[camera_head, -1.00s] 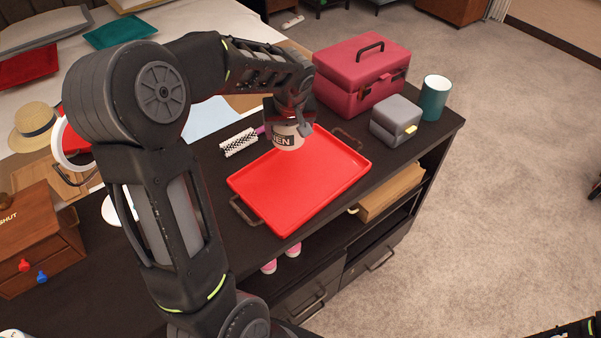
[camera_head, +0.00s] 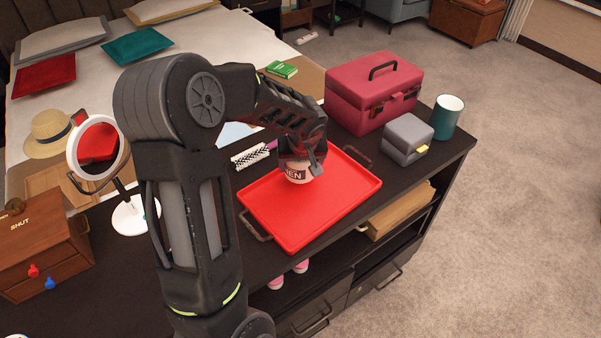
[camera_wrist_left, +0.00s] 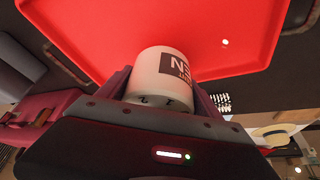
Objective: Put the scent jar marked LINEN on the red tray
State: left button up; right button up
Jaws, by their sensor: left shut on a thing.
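The scent jar (camera_head: 297,174) is white with a dark label on which "EN" can be read. My left gripper (camera_head: 303,160) is shut on it from above, and the jar is over the back part of the red tray (camera_head: 310,206). In the left wrist view the jar (camera_wrist_left: 160,69) sits between the fingers of the left gripper (camera_wrist_left: 158,90), with the red tray (camera_wrist_left: 120,20) beyond it. I cannot tell whether the jar's base touches the tray. The tray is otherwise empty. My right gripper is not in view.
A grey box (camera_head: 407,142), a teal cup (camera_head: 446,117) and a pink case (camera_head: 373,93) stand to the right behind the tray. A hairbrush (camera_head: 250,157) lies at its back left. A round mirror (camera_head: 98,146) and a wooden box (camera_head: 42,245) stand at the left.

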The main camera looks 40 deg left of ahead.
aim_at(300, 163)
pick_arm(q)
jog(key=shift+f, duration=1.85)
jog(key=shift+f, duration=0.1)
jog(key=o, duration=1.6)
jog(key=shift+c, duration=0.2)
jog(key=shift+r, duration=0.25)
jog(key=v, duration=1.1)
jog(key=shift+s+d+r, duration=0.15)
jog(key=shift+r, duration=0.15)
